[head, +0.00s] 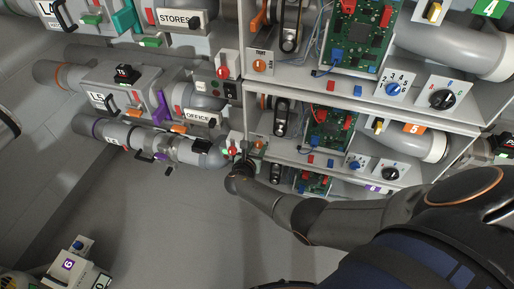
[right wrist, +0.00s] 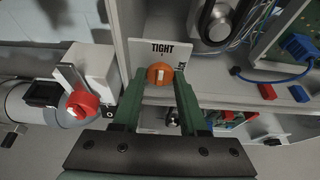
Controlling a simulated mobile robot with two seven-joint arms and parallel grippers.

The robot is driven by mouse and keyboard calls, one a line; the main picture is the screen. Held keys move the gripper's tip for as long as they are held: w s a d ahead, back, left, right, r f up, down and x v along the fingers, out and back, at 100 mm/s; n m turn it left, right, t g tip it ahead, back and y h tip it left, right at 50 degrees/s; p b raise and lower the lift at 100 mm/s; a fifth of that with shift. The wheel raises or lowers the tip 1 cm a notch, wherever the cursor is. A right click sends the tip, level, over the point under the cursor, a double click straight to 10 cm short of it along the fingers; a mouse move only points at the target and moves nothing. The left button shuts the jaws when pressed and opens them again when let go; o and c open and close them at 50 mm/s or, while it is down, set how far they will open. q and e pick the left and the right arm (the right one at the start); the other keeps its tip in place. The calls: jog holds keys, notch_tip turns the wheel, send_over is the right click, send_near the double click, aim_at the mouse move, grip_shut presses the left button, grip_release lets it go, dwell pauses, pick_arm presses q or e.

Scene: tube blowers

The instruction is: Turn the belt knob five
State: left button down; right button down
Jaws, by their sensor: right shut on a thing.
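The belt knob (right wrist: 160,74) is orange with a white bar, on a white plate (right wrist: 143,55) marked TIGHT at the top. In the right wrist view the bar points roughly up toward TIGHT. The lettering at the plate's right side is partly hidden by a finger. My right gripper (right wrist: 160,88) has its two green fingers on either side of the knob and is shut on it. In the head view my right gripper (head: 246,160) reaches the left front of the middle shelf, and the knob there is small and hard to make out. My left gripper is not in view.
Right of the plate are a belt pulley (right wrist: 215,20), blue wires and red and blue blocks. Another TIGHT knob (head: 260,66) is on the shelf above. Grey floor is open below.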

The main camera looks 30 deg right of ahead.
jog(key=shift+d, duration=0.1)
dwell(0.3)
jog(key=c, duration=0.7)
grip_release()
